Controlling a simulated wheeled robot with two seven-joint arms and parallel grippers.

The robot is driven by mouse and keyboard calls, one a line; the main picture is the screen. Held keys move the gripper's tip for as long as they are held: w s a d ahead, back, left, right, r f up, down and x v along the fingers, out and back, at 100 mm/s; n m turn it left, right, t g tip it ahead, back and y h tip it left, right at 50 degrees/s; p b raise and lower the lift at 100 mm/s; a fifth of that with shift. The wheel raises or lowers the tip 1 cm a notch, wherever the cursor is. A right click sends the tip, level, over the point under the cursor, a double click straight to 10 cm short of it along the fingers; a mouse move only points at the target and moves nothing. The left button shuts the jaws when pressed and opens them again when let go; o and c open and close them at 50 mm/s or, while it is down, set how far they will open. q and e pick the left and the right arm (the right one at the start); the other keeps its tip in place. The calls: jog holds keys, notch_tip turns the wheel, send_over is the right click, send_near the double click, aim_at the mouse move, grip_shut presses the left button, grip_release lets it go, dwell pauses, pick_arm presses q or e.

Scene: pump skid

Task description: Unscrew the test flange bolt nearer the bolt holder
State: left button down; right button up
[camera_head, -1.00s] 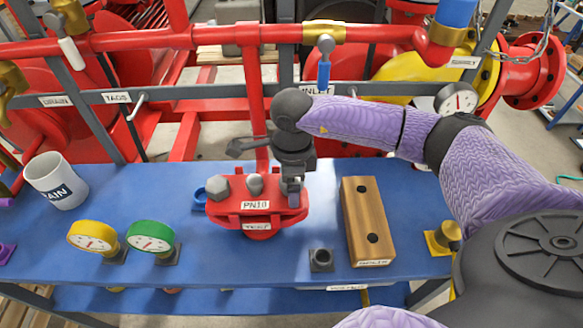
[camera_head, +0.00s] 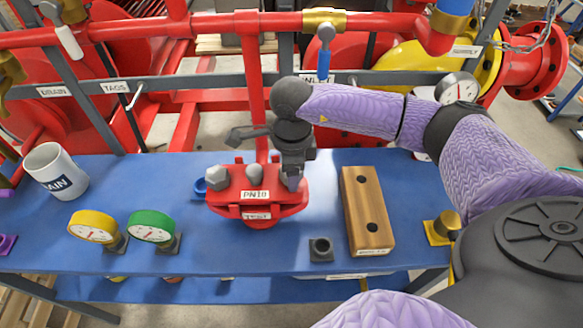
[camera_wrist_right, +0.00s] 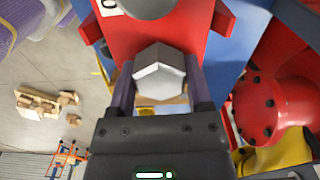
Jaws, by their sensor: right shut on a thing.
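The red test flange (camera_head: 235,210), labelled PN10 and TEST, stands on the blue bench. My right gripper (camera_head: 291,182) points down at the flange's right end, on the side nearer the wooden block (camera_head: 353,202), which has two dark holes. In the right wrist view my right gripper (camera_wrist_right: 160,88) is shut on a grey hex bolt head (camera_wrist_right: 159,72), one finger on each side. In the head view that bolt is mostly hidden by the gripper.
A small dark socket (camera_head: 321,249) stands in front of the block. Yellow (camera_head: 92,227) and green (camera_head: 152,227) gauges and a white mug (camera_head: 56,172) are to the left. A grey rail (camera_head: 200,85) and red pipes run behind. The bench front centre is clear.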

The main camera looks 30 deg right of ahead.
jog(key=n+b, duration=0.1)
jog(key=n, duration=0.2)
jog(key=n+b, duration=0.2)
jog(key=n, duration=0.2)
jog(key=n+b, duration=0.1)
jog(key=n, duration=0.3)
jog(key=shift+f+b, duration=0.3)
jog(key=shift+b, duration=0.1)
jog(key=n, duration=0.3)
jog(key=shift+r+n+b, duration=0.2)
jog(key=shift+n+b, duration=0.1)
jog(key=shift+b, duration=0.1)
jog(key=shift+r, duration=0.1)
jog(key=o, duration=1.3)
notch_tip(320, 180, up, 10)
jog(key=shift+p, duration=1)
